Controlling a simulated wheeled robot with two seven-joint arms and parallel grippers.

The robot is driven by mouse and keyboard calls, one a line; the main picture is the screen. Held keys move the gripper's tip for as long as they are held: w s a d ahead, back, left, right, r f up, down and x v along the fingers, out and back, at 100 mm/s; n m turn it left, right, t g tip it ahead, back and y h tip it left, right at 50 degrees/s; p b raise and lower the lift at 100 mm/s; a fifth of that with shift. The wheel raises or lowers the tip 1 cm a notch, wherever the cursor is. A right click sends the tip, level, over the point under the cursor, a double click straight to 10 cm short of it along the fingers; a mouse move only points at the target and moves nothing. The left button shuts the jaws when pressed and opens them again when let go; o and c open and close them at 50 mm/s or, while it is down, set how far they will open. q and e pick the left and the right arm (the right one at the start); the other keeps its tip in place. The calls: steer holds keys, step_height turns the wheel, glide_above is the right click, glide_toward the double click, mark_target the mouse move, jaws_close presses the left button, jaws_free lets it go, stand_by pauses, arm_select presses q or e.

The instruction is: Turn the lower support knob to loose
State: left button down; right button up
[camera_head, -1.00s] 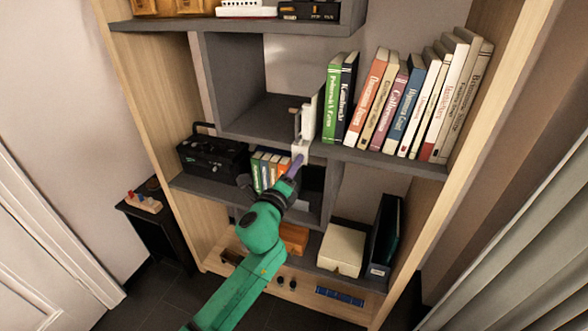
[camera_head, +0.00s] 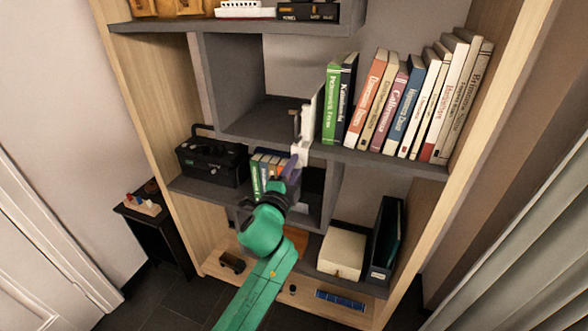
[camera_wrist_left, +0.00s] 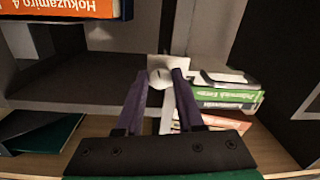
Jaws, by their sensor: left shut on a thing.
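A pale, upright fitting (camera_head: 304,128) stands at the edge of the middle shelf, beside the green book. Its white lower part (camera_head: 301,153) meets my left gripper (camera_head: 294,165) in the head view. In the left wrist view, a round white knob (camera_wrist_left: 159,78) with a small dark mark lies between the purple fingers of my left gripper (camera_wrist_left: 163,82). The fingers are shut on it from both sides. The fingers and wrist hide part of the fitting. My right gripper is not in view.
Upright books (camera_head: 410,110) fill the shelf to the right. A black box-like device (camera_head: 212,160) and small books (camera_head: 262,172) sit left of my gripper. A cream box (camera_head: 342,252) stands on the lower shelf. Shelf panels closely surround my gripper.

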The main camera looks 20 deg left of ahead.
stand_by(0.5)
arm_select(q)
steer(key=c, duration=0.5)
jaws_free()
steer(key=s, duration=0.4)
steer(key=s+b, duration=0.1)
steer(key=s, duration=0.4)
steer(key=s+b, duration=0.1)
steer(key=s, duration=0.4)
steer(key=shift+s+a+f, duration=0.25)
steer(key=shift+a+f, duration=0.1)
steer(key=shift+a, duration=0.05)
